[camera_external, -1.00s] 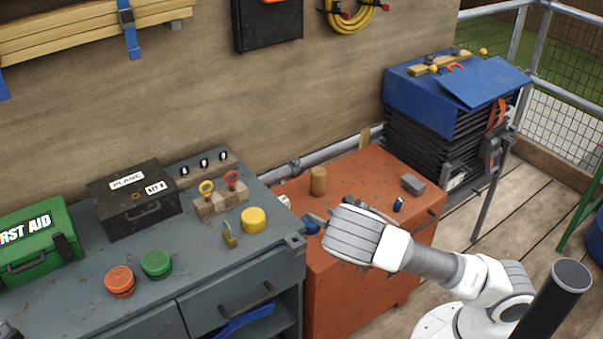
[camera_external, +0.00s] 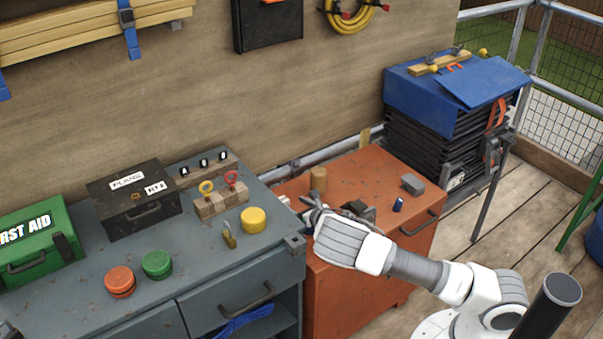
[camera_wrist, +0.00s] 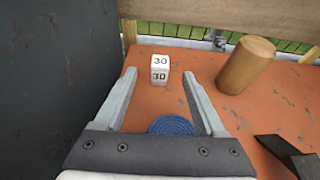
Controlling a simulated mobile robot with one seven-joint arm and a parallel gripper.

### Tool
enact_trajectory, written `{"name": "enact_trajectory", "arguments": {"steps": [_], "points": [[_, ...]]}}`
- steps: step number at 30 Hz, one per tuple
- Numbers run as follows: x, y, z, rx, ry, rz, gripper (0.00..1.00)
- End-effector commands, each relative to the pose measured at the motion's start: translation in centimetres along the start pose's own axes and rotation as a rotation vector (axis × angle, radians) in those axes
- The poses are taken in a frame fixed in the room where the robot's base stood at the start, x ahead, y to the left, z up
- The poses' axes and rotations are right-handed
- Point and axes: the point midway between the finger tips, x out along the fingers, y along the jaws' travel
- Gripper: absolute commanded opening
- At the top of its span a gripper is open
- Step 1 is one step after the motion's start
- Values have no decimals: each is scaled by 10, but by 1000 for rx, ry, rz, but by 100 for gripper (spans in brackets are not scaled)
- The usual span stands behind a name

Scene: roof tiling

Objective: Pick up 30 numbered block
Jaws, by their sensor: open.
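The white block numbered 30 (camera_wrist: 160,69) stands on the orange cabinet top in the wrist view, ahead of my fingertips and roughly midway between their lines. My gripper (camera_wrist: 165,80) is open and empty, with its two grey fingers apart and pointing toward the block. The block is a little beyond the tips and not touched. In the external view my gripper (camera_external: 312,207) is over the left side of the orange cabinet, close to the grey bench. The block is hard to make out there.
A wooden cylinder (camera_wrist: 246,64) stands right of the block. A blue round coil (camera_wrist: 171,125) lies between the fingers, nearer the palm. A dark wall (camera_wrist: 50,80) rises close on the left. A dark object (camera_wrist: 285,150) is at lower right. The orange top (camera_wrist: 210,75) is bare around the block.

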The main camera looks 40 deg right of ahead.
Motion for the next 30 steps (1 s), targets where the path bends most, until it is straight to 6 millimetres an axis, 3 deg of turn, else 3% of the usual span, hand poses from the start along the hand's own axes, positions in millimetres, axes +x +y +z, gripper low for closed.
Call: {"name": "enact_trajectory", "arguments": {"steps": [5,15,25,30], "points": [[10,0,-2,1,-1,0,72],[52,-1,-7,1,-1,0,72],[56,-1,-6,0,0,0,72],[56,-1,-6,0,0,0,42]]}}
